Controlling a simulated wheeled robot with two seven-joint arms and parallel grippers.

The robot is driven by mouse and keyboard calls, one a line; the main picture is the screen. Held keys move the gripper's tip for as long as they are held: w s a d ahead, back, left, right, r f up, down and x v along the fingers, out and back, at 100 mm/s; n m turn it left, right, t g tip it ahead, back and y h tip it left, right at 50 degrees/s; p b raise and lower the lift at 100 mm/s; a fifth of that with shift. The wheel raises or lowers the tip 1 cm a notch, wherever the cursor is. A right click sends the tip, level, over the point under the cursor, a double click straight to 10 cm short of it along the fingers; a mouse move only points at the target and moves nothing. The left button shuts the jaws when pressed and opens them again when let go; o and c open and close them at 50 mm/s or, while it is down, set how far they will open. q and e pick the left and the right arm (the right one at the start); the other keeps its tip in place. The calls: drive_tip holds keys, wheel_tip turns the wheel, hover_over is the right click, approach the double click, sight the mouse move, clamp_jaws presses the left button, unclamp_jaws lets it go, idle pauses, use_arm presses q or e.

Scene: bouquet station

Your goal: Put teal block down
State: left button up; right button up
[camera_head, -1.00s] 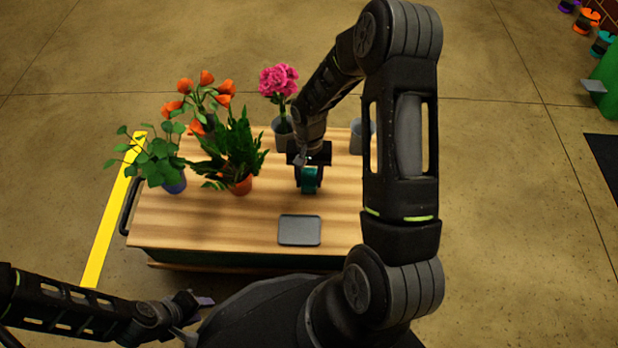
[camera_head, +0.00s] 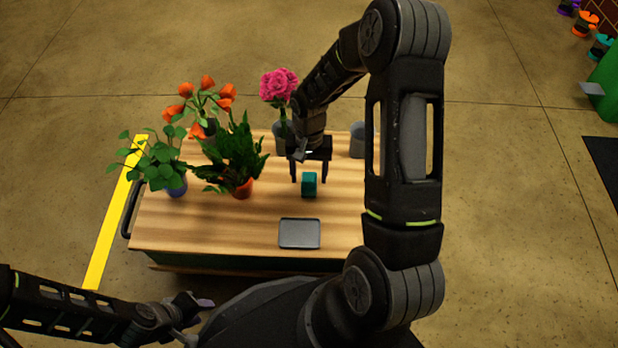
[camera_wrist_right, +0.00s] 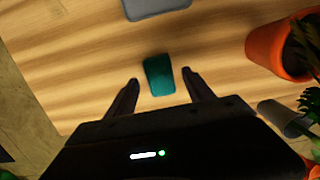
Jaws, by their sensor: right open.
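The teal block (camera_head: 309,184) stands on the wooden cart top (camera_head: 210,225), behind the grey tray (camera_head: 299,233). My right gripper (camera_head: 309,178) is open above and around it, one finger on each side, with gaps between the fingers and the block. In the right wrist view the teal block (camera_wrist_right: 159,75) lies ahead between the open fingertips (camera_wrist_right: 160,80), apart from both. My left gripper (camera_head: 205,303) is at the lower left, off the cart's near edge; its jaws are too small and dark to read.
Potted plants crowd the cart's left side, with an orange pot (camera_head: 242,188) nearest the block. A pink flower (camera_head: 279,84) stands behind the right gripper, and a grey pot (camera_head: 357,140) stands to its right. The wood around the tray is clear.

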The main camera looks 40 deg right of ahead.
sight(309, 177)
use_arm(q)
drive_tip(key=r+p, duration=0.2)
drive_tip(key=r, duration=0.1)
drive_tip(key=shift+s+d, duration=0.1)
drive_tip(key=shift+s, duration=0.2)
use_arm(e)
wheel_tip(309, 177, up, 8)
drive_tip(key=shift+w+d+r, duration=0.25)
drive_tip(key=shift+w+d, duration=0.05)
drive_tip(key=shift+w, duration=0.1)
